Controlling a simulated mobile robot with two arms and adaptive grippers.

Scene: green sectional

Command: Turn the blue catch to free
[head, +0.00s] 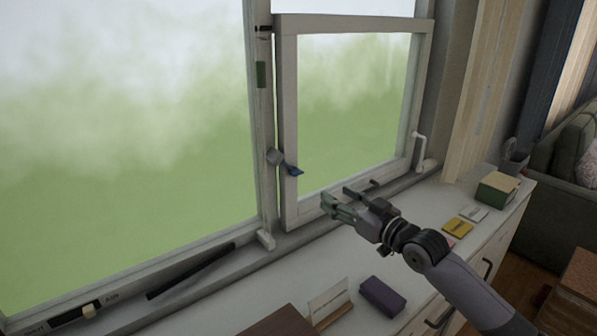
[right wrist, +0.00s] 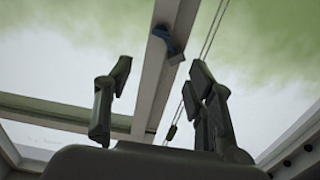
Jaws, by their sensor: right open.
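The blue catch (head: 292,170) sits on the left frame post of the small window sash (head: 289,120), at about mid-height of the post, beside a grey round part (head: 274,157). In the right wrist view the blue catch (right wrist: 163,36) shows on the frame bar, beyond the fingers. My right gripper (head: 337,203) is open and empty, below and to the right of the catch in the head view, apart from it. In the right wrist view its open fingers (right wrist: 160,80) stand either side of the bar in the picture. My left gripper is not in view.
A white handle (head: 419,148) is on the sash's right side. The cabinet top (head: 345,262) below holds a purple box (head: 382,297), a card in a wooden stand (head: 329,303), a yellow pad (head: 458,227) and a green box (head: 497,188). A dark bar (head: 190,271) lies on the sill.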

